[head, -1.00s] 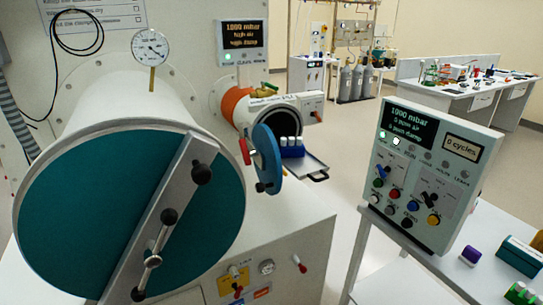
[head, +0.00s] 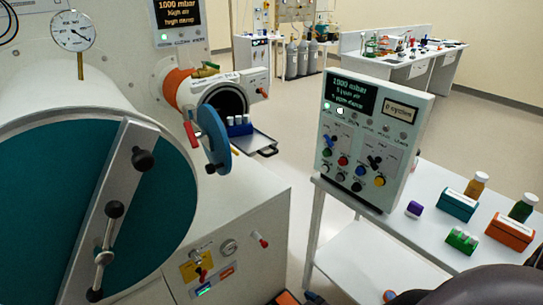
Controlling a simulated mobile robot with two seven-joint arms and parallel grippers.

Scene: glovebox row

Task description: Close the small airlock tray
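The small airlock tray (head: 262,140) is pulled out of the open small airlock (head: 222,98) at the centre left of the head view. A rack of blue and white vials (head: 239,126) stands on it. The tray has a dark handle (head: 269,152) at its outer end. The small airlock's blue round door (head: 213,138) is swung open in front of it and hides part of the tray. Neither gripper shows in the head view.
A large airlock with a teal door (head: 60,220) fills the left. A control panel (head: 372,135) stands on a white table (head: 400,225) with bottles and small boxes at right. Floor shows between the airlock cabinet and this table. A dark rounded shape is at the bottom right.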

